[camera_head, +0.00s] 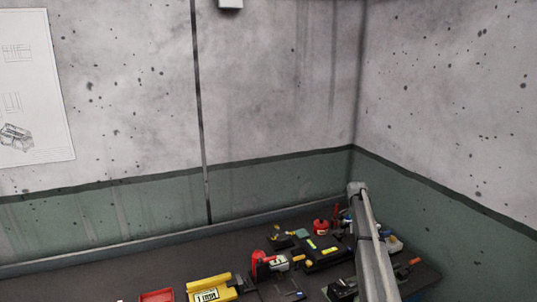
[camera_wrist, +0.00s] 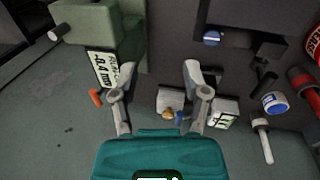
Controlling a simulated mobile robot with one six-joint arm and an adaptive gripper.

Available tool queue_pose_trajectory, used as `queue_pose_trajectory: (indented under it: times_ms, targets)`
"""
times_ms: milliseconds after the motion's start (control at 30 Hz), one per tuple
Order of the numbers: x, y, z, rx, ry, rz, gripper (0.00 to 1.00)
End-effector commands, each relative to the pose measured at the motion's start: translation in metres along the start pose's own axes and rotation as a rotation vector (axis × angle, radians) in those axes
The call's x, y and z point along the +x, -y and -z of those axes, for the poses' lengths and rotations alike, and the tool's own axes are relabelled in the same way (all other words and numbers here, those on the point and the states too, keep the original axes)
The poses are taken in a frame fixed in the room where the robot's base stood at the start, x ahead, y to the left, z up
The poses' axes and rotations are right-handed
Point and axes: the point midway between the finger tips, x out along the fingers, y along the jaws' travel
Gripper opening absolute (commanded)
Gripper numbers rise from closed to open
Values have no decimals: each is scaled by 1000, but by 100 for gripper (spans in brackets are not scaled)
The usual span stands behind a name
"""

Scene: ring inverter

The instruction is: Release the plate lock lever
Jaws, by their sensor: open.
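My gripper (camera_wrist: 159,72) is open in the wrist view, its two grey fingers spread apart with nothing held between them. A dark machine block with a blue round knob (camera_wrist: 212,38) lies beyond the right finger. A green block with a white label (camera_wrist: 104,68) is beyond the left finger, and a small orange handle (camera_wrist: 96,98) is beside that finger. I cannot tell which part is the plate lock lever. In the head view my arm hides part of the bench, and I cannot make out the gripper there.
In the head view, the dark bench (camera_head: 110,275) carries a yellow block (camera_head: 208,288), a red tray (camera_head: 157,295), a red device (camera_head: 259,258) and a black device (camera_head: 322,252). Walls close the back and right. In the wrist view, a blue-and-white cylinder (camera_wrist: 274,103) is at the right.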

Motion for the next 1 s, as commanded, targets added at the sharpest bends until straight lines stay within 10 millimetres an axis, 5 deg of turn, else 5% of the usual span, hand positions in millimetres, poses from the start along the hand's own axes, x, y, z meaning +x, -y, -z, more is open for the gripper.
queue_pose_trajectory:
  times_ms: [367,1000]
  targets:
    - [26,-36,-68,-159,-10,27,60]
    - [112,-177,-277,-747,-67,121,60]
